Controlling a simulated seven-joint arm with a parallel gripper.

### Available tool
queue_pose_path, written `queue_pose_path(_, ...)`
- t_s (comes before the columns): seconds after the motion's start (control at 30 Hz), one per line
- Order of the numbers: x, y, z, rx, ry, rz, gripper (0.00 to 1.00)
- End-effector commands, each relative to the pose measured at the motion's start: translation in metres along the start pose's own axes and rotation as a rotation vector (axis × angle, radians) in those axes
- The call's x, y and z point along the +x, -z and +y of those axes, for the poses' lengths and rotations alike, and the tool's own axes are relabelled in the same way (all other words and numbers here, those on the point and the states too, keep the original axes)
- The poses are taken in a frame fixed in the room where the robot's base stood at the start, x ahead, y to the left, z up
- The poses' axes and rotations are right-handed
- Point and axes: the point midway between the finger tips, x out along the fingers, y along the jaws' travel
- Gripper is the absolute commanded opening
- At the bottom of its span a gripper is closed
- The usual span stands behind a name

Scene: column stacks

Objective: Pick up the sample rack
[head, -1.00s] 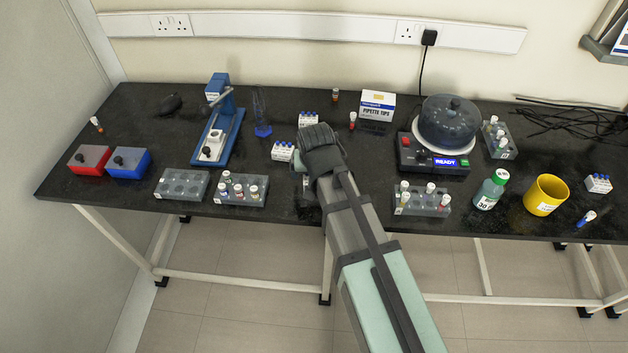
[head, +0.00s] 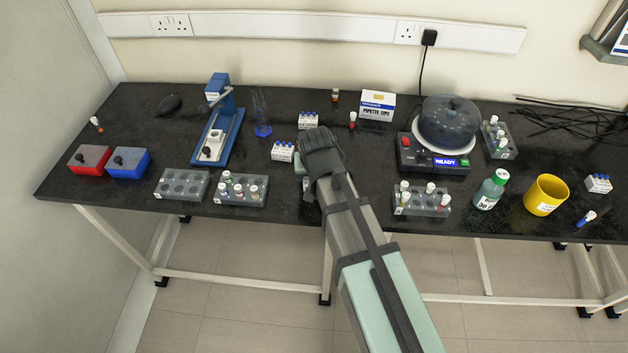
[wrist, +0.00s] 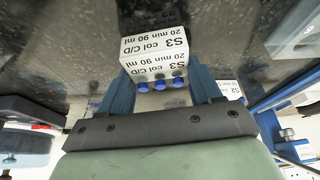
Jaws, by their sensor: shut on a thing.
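A small white sample rack (wrist: 153,55) with blue caps, labelled "S3 col C/D 20 min 90 ml", sits between my gripper's fingers in the wrist view. My gripper (wrist: 160,66) is shut on it, with one blue finger along each side. A dark reflection of the label shows in the bench top close to the rack. I cannot tell whether the rack touches the bench. In the head view my arm hides the held rack and the fingertips.
Similar white racks stand close by, at the left (head: 282,151) and behind (head: 308,120). A grey tube rack (head: 240,190) is to the left and another (head: 422,200) to the right. A domed centrifuge (head: 447,125) stands back right.

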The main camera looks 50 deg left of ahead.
Motion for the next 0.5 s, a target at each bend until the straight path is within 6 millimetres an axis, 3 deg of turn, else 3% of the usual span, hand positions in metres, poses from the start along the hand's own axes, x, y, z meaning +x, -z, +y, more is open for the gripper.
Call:
queue_pose_path(0.33,-0.002,0.001,0.000,0.000,0.000,0.000,0.32)
queue_pose_path(0.5,-0.015,0.007,0.000,0.000,0.000,0.002,0.32)
